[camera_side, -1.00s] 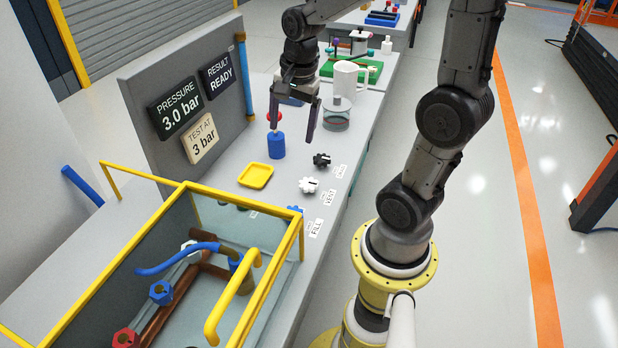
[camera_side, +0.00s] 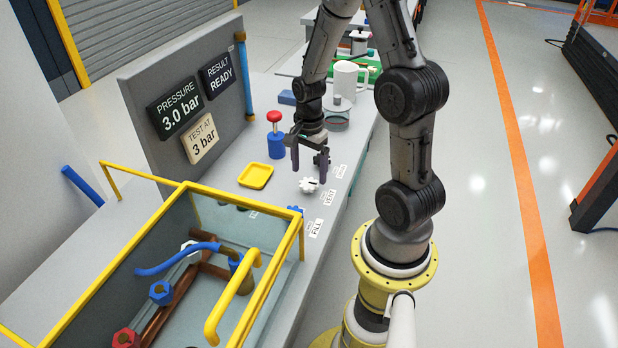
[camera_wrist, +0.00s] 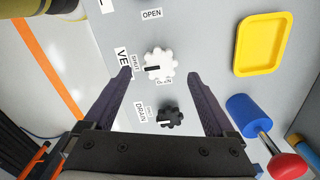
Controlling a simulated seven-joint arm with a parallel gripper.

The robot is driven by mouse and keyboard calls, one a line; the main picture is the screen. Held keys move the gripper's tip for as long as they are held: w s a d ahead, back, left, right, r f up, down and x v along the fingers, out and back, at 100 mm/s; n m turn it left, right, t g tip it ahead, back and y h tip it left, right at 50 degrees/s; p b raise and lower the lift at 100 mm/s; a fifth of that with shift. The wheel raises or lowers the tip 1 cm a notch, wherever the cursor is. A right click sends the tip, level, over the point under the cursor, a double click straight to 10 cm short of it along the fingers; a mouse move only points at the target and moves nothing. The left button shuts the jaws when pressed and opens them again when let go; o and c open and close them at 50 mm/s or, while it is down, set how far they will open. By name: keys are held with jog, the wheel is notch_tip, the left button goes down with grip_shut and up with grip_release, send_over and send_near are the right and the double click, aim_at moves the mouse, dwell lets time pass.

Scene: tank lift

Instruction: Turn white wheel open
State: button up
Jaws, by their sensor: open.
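The white wheel (camera_side: 309,185) is a small lobed knob on the grey bench beside the VENT label (camera_side: 330,197). It also shows in the wrist view (camera_wrist: 160,66), with a dark pointer bar on its left side, towards the SHUT mark. My gripper (camera_side: 308,178) is open and empty, pointing down just above and behind the white wheel. In the wrist view my gripper (camera_wrist: 160,74) has one finger on each side of the wheel's column, apart from it. The black wheel (camera_wrist: 170,117), by the DRAIN label (camera_wrist: 141,112), lies between the fingers lower down.
A yellow tray (camera_side: 256,176) and a blue cylinder with a red knob (camera_side: 276,143) stand left of my gripper. A blue wheel (camera_side: 295,209) is near the FILL label. The yellow-framed tank (camera_side: 185,185) is at front left. The board reads 3.0 bar and RESULT READY.

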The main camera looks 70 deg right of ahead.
aim_at(309, 181)
jog(key=shift+f, duration=1.65)
jog(key=c, duration=1.4)
